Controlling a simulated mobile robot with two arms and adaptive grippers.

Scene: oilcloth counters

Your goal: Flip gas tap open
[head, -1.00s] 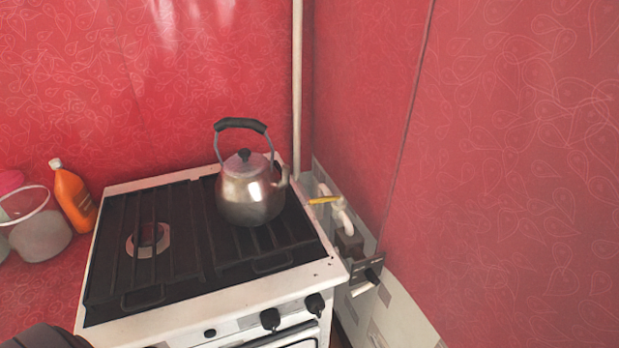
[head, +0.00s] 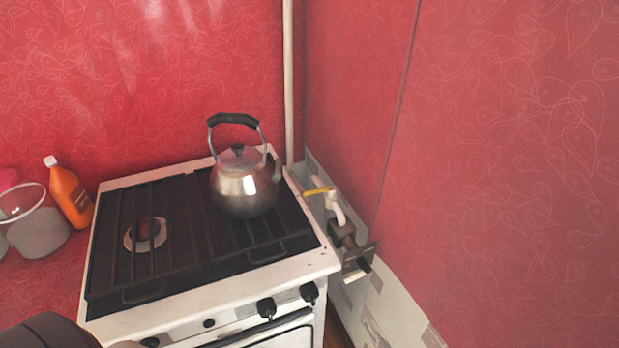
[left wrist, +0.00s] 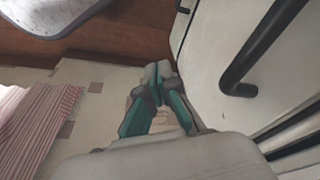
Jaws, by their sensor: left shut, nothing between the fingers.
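The gas tap's yellow handle (head: 318,191) sits on a white pipe (head: 337,208) behind the right rear of the stove, beside the right wall. It points sideways toward the stove, close to the kettle's right side. My left gripper (left wrist: 158,76) is shut and empty in the left wrist view, low in front of the white stove front. It is well away from the tap, which that view does not show. In the head view only a dark part of my arm shows at the bottom left. My right gripper is in neither view.
A metal kettle (head: 244,190) stands on the right rear of the white stove (head: 210,298). An orange bottle (head: 70,195) and a clear container (head: 38,235) stand left of it. The oven's black handle (left wrist: 238,75) lies right of my left gripper.

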